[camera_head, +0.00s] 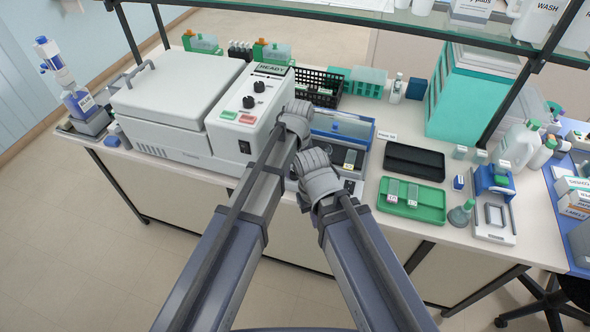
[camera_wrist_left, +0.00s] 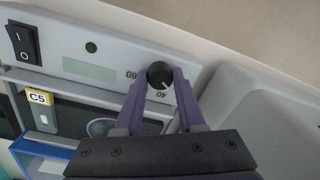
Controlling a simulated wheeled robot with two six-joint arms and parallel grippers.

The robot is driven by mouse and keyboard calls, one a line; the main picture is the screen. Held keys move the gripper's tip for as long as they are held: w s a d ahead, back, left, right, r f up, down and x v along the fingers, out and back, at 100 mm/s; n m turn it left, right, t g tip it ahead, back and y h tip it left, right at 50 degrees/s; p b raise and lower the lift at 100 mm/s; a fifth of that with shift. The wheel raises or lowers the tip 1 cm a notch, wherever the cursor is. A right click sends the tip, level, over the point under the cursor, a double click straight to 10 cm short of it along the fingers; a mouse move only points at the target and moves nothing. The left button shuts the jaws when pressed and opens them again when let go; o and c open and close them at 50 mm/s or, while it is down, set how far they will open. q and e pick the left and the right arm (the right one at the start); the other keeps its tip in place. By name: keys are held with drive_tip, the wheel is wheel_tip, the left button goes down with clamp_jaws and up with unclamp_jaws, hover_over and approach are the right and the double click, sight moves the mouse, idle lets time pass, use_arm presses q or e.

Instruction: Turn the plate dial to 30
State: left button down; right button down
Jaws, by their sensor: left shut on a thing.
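The plate dial (camera_wrist_left: 160,74) is a round black knob on a light front panel, with upside-down figures 60 and 40 beside it in the left wrist view. My left gripper (camera_wrist_left: 160,82) has its purple fingers on both sides of the knob, shut on it. The white mark on the knob seems to point near 40. The panel's pale green display (camera_wrist_left: 89,69) shows no readable number. In the head view the plate's front panel (camera_head: 349,186) is partly visible; the dial and my left fingers are hidden by my arms. My right gripper's jaws are hidden too.
A large white machine (camera_head: 180,88) stands close left of the plate. A rocker switch (camera_wrist_left: 24,43) and a slide labelled C5 (camera_wrist_left: 42,113) are near the panel. A black tray (camera_head: 414,160) and green slide tray (camera_head: 411,200) lie to the right.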

use_arm(q)
drive_tip(key=shift+n, duration=0.7)
drive_tip(key=c, duration=0.5)
unclamp_jaws()
drive_tip(key=shift+r, duration=0.1)
drive_tip(key=r+p, duration=0.7)
drive_tip(key=p, duration=0.1)
drive_tip(key=shift+d+r, duration=0.2)
drive_tip(key=shift+r, duration=0.15)
drive_tip(key=shift+f, duration=0.1)
